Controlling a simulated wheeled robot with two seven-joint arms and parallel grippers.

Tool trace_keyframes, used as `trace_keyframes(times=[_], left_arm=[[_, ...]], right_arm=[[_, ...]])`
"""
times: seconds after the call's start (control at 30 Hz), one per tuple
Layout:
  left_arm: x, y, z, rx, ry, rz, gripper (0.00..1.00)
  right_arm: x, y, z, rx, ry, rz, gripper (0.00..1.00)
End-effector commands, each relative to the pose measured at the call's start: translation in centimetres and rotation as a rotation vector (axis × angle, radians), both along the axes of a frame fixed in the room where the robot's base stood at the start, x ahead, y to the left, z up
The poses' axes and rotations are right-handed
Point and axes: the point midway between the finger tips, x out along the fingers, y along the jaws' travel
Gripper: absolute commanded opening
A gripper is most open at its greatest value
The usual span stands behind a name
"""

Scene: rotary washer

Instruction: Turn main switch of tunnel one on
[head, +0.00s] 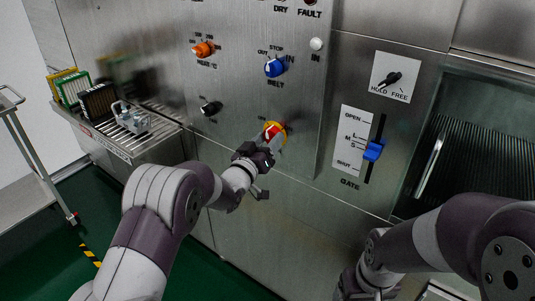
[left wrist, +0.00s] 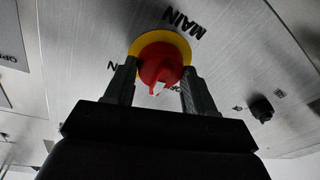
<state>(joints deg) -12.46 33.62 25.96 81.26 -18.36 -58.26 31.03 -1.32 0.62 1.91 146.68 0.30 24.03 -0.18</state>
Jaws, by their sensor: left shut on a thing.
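The main switch is a red rotary knob (head: 270,131) on a yellow round plate, low on the steel control panel. In the left wrist view the red knob (left wrist: 163,62) sits between my two fingertips, with the yellow plate (left wrist: 158,37) behind it and the word MAIN beside it. A white mark shows on the knob's near edge. My left gripper (head: 263,150) reaches the knob from below and is shut on it; it also shows in the left wrist view (left wrist: 158,80). My right arm is at the lower right; its fingers are not visible.
Above the switch are a blue belt knob (head: 275,67), an orange knob (head: 203,49) and a black knob (head: 211,108). A blue gate slider (head: 374,150) and a black hold/free lever (head: 390,80) are to the right. A rack shelf (head: 135,143) juts out at left.

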Motion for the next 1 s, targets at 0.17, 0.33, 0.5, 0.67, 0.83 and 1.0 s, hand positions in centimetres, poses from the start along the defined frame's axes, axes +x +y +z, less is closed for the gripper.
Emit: trace_keyframes(times=[0.17,0.33,0.5,0.67,0.83,1.0], left_arm=[[0.0,0.1,-0.8,0.132,-0.099,0.002,0.24],[0.0,0.1,-0.8,0.262,-0.193,0.002,0.24],[0.1,0.1,-0.8,0.391,-0.288,0.002,0.24],[0.1,0.2,-0.7,0.505,-0.37,0.002,0.24],[0.1,0.2,-0.6,0.607,-0.443,0.002,0.24],[0.1,0.2,-0.4,0.683,-0.5,0.002,0.24]], right_arm=[[0.0,0.0,-3.5,0.0,0.0,0.0,0.78],[0.0,0.0,-5.8,0.0,0.0,0.0,0.78],[0.0,0.0,-8.0,0.0,0.0,0.0,0.78],[0.0,0.0,-9.7,0.0,0.0,0.0,0.78],[0.0,0.0,-11.1,0.0,0.0,0.0,0.78],[0.0,0.0,-12.0,0.0,0.0,0.0,0.78]])
